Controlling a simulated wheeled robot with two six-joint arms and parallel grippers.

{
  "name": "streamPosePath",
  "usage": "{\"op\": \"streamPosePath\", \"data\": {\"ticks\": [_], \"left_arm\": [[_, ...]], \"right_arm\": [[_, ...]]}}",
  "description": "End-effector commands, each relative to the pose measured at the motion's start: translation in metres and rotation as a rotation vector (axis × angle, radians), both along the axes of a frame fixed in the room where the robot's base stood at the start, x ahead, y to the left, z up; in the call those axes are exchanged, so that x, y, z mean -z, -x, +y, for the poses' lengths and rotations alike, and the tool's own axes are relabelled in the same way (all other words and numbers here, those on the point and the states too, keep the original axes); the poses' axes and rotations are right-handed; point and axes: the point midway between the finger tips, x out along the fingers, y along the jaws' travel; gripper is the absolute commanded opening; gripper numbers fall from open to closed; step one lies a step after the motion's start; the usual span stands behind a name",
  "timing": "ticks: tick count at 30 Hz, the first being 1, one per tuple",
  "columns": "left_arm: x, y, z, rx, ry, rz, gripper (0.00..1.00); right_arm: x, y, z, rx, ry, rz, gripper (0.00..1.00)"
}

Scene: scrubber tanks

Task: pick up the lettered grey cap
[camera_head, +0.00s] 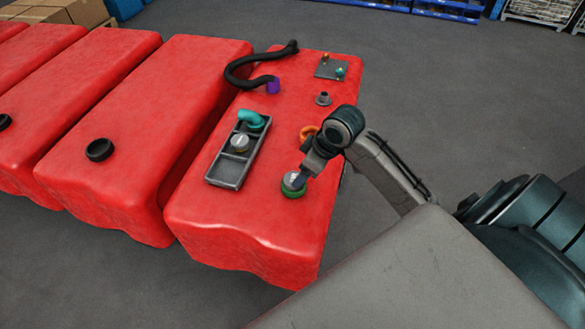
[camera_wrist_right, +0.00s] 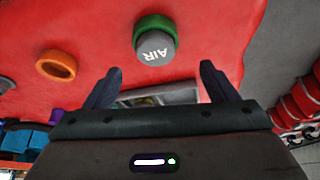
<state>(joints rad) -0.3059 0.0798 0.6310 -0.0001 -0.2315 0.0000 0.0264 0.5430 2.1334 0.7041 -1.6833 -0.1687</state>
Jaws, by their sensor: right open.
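The lettered grey cap (camera_head: 292,179) sits on a green ring (camera_head: 293,193) near the front right of the nearest red tank. In the right wrist view the cap (camera_wrist_right: 155,49) shows the letters "AIR" and the green ring (camera_wrist_right: 153,22) is around its far side. The fingers look apart from the cap. My left gripper is not in view.
A grey tray (camera_head: 226,184) on the tank holds a teal elbow (camera_head: 254,119) and another grey cap (camera_head: 240,142). An orange ring (camera_head: 307,132) lies behind my gripper. A black hose (camera_head: 240,81) with a purple end and a small plate (camera_head: 331,68) are farther back.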

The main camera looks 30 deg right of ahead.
Motion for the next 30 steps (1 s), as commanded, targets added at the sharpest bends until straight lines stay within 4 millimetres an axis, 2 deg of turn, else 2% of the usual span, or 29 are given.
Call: {"op": "streamPosePath", "data": {"ticks": [1,4,8,12,14,18,26,30], "left_arm": [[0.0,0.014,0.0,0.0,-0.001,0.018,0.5],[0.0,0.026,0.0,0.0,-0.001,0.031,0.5],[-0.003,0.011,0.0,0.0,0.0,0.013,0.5],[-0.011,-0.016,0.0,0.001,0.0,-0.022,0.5],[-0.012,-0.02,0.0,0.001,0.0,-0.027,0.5],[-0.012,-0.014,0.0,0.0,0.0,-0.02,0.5],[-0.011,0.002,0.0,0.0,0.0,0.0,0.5],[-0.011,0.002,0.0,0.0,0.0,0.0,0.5]], "right_arm": [[0.006,-0.002,0.002,0.002,-0.003,0.001,0.79],[0.014,-0.005,0.003,0.001,-0.001,0.002,0.79],[0.022,-0.009,0.004,0.001,-0.002,0.001,0.79],[0.039,-0.019,0.007,0.003,-0.004,0.003,0.79],[0.048,-0.023,0.008,0.002,-0.003,0.003,0.79],[0.062,-0.027,0.01,0.001,-0.001,0.002,0.79],[0.064,-0.028,0.01,0.001,0.002,0.0,0.79],[0.064,-0.028,0.01,0.001,0.002,0.0,0.51]]}}
